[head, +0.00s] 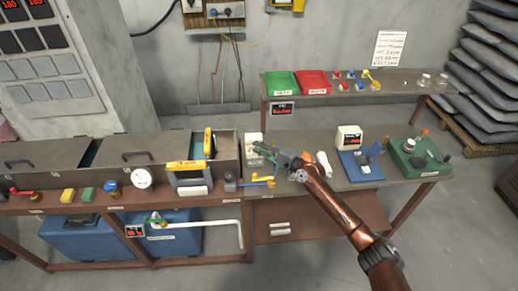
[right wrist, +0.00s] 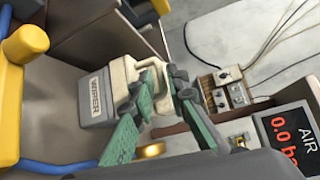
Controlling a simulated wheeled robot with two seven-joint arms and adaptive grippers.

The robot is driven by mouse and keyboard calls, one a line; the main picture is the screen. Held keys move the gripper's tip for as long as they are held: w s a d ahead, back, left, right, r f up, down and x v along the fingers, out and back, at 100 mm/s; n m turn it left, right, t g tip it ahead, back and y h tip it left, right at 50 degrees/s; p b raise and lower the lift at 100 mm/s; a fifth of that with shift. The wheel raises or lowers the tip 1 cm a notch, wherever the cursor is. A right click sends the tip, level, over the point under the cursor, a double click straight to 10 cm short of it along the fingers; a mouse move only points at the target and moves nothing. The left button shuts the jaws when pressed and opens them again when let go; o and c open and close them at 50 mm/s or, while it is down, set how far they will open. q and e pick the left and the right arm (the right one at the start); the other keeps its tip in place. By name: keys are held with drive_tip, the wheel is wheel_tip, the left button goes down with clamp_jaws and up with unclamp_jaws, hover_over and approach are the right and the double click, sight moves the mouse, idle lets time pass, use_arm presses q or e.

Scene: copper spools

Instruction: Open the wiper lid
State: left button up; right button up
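The wiper is a pale grey box marked WIPER (right wrist: 98,97) in the right wrist view, with a cream lid handle (right wrist: 156,72) on its right side. In the head view it shows as a small pale box (head: 253,138) on the bench, partly hidden by my gripper. My right gripper (head: 258,149) has green fingers with dark tips. In the right wrist view its fingertips (right wrist: 160,88) are apart, one on each side of the cream handle. I cannot tell whether both press on it. My left gripper is not in view.
A yellow-handled fixture (head: 191,165) stands left of the wiper; its yellow post (right wrist: 24,42) is close in the wrist view. An AIR display (right wrist: 285,135) is at the right. Blue (head: 360,165) and green (head: 420,158) fixtures stand farther right. A shelf with red and green trays (head: 313,82) is behind.

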drive_tip(key=shift+w+a, duration=0.1)
clamp_jaws()
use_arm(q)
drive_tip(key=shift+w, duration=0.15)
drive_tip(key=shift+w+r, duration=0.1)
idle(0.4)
